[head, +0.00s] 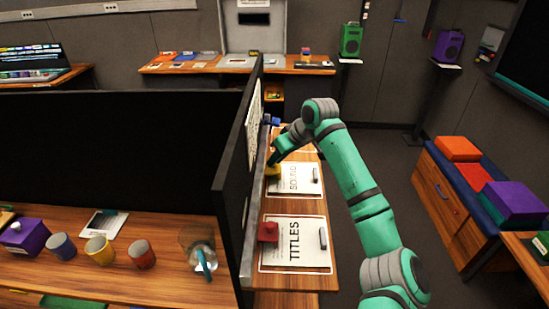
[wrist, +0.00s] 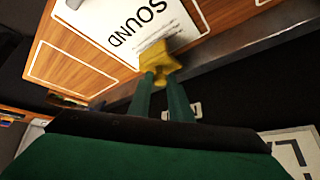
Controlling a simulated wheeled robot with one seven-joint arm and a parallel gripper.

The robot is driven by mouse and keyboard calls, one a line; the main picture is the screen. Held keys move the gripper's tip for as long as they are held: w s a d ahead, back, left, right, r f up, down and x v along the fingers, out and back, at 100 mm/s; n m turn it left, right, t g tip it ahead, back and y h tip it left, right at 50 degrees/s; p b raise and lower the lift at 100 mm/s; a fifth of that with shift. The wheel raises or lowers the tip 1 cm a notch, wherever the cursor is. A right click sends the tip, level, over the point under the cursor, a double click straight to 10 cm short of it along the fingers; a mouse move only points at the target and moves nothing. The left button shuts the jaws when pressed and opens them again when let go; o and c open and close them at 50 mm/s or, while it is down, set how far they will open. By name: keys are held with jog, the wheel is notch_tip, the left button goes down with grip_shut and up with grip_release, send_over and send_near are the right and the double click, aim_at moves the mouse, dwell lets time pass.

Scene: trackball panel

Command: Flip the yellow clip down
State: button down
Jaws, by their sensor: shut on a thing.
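The yellow clip (head: 273,172) sits at the left edge of the shelf by the SOUND sheet (head: 300,180), against the dark partition. In the wrist view the yellow clip (wrist: 155,53) is at the tips of my gripper (wrist: 162,76), over the edge of the SOUND sheet (wrist: 135,25). The two green fingers are shut on it. In the head view my gripper (head: 274,163) is partly hidden by its own wrist. How far the clip is tilted is hard to tell.
A red clip (head: 268,232) is by the TITLES sheet (head: 296,255), nearer than the yellow one. A blue clip (head: 271,121) is farther back. The tall dark partition (head: 240,180) stands close on the left. Floor to the right of the shelf is open.

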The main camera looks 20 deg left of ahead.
jog(key=shift+w+d+f+y, duration=0.15)
jog(key=shift+d+f+y, duration=0.25)
jog(key=shift+y, duration=0.5)
jog(key=shift+d, duration=0.1)
jog(key=c, duration=1.6)
grip_release()
jog(key=shift+r, duration=0.1)
jog(key=v, duration=1)
jog(key=shift+d+r, duration=0.3)
jog(key=shift+d, duration=0.05)
